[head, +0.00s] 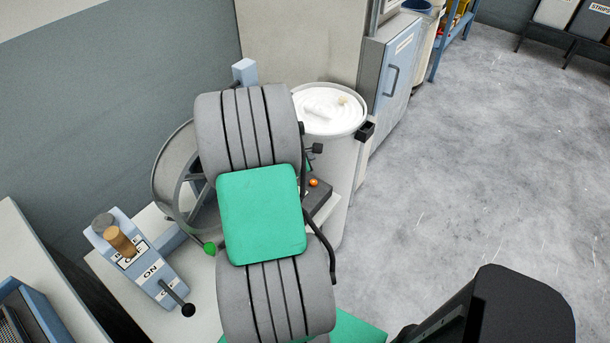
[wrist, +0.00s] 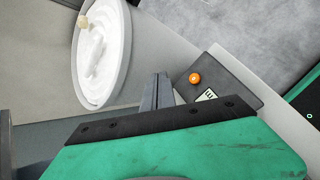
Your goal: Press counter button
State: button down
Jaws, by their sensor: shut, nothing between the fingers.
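The counter button is a small orange round button (head: 314,182) on a dark box (head: 322,197), just right of my arm in the head view. In the wrist view the orange button (wrist: 194,78) shows whole on the dark box (wrist: 238,93), with a small white marked label (wrist: 207,95) beside it. My gripper (wrist: 161,76) is shut and empty, its grey fingers together. The fingertips appear left of the button in the wrist view, with a visible gap in the picture; their height above it is unclear. In the head view my arm hides most of the gripper.
A round can (head: 335,127) filled with white fibre stands behind the box; it also shows in the wrist view (wrist: 128,55). A lever panel (head: 140,258) marked ON stands at left. A pale blue cabinet (head: 388,85) stands behind.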

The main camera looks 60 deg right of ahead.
aim_at(312, 184)
jog(key=shift+s+d+f, duration=0.2)
jog(key=shift+s+d, duration=0.15)
jog(key=shift+s, duration=0.15)
notch_tip(312, 184, down, 8)
jog(key=b, duration=0.7)
jog(key=shift+f, duration=0.25)
dwell(1.3)
jog(key=shift+f+b, duration=0.3)
jog(key=shift+f, duration=0.1)
jog(key=shift+f, duration=0.45)
dwell(0.4)
dwell(0.4)
jog(key=shift+r+p, duration=0.55)
jog(key=shift+r, duration=0.3)
